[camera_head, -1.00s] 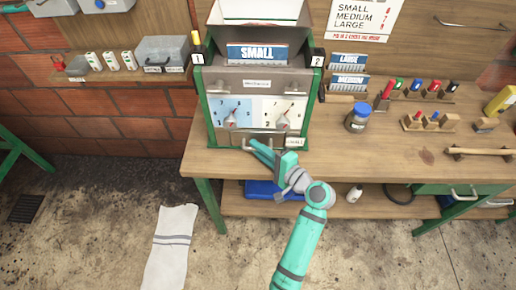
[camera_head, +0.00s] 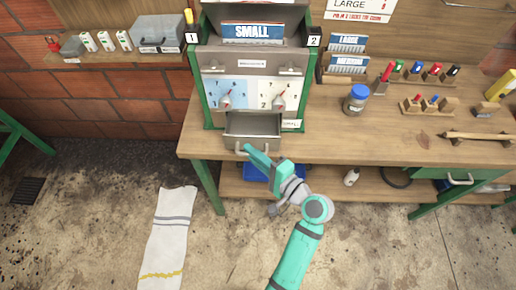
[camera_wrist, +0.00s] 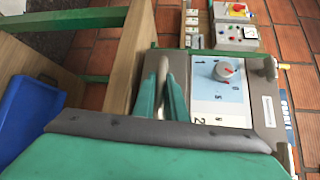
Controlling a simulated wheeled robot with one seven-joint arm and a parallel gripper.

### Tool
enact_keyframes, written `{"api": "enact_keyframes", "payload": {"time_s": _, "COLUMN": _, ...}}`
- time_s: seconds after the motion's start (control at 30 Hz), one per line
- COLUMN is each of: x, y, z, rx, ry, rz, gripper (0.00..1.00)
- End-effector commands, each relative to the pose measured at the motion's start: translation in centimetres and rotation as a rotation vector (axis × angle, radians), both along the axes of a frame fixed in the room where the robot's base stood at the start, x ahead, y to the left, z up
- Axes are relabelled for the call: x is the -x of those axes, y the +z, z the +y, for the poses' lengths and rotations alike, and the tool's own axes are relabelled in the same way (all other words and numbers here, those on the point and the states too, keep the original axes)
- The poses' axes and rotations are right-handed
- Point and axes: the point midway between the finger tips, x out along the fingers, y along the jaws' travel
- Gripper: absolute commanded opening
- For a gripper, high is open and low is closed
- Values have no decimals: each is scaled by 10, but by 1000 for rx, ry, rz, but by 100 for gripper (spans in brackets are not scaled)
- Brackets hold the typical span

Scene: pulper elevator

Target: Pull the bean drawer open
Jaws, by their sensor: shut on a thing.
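The bean drawer (camera_head: 252,128) is a grey metal drawer at the bottom of the green and grey machine (camera_head: 254,65). It stands partly pulled out toward me, and its open top shows in the head view. My gripper (camera_head: 247,151) is at the left part of the drawer's front, shut on its handle. In the wrist view the two teal fingers of my gripper (camera_wrist: 163,95) are close together around the grey handle bar (camera_wrist: 163,75). Much of the drawer is hidden there by my own gripper body.
The wooden bench (camera_head: 400,135) holds a blue-lidded jar (camera_head: 356,99) and racks of small coloured items to the right. A blue bin (camera_head: 256,171) sits on the lower shelf. A striped towel (camera_head: 168,235) lies on the floor, left of my arm.

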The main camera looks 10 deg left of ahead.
Motion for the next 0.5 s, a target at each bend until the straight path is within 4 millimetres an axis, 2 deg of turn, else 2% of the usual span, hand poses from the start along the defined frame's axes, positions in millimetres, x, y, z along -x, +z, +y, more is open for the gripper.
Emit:
{"api": "enact_keyframes", "payload": {"time_s": 0.17, "x": -1, "y": -1, "z": -1, "rx": 1, "ry": -4, "rz": 3, "gripper": 0}}
{"api": "enact_keyframes", "payload": {"time_s": 0.2, "x": -1, "y": -1, "z": -1, "rx": 1, "ry": -4, "rz": 3, "gripper": 14}}
{"api": "enact_keyframes", "payload": {"time_s": 0.23, "x": -1, "y": -1, "z": -1, "rx": 1, "ry": -4, "rz": 3, "gripper": 19}}
{"api": "enact_keyframes", "payload": {"time_s": 0.5, "x": 0, "y": -1, "z": 0, "rx": 1, "ry": -1, "rz": 1, "gripper": 19}}
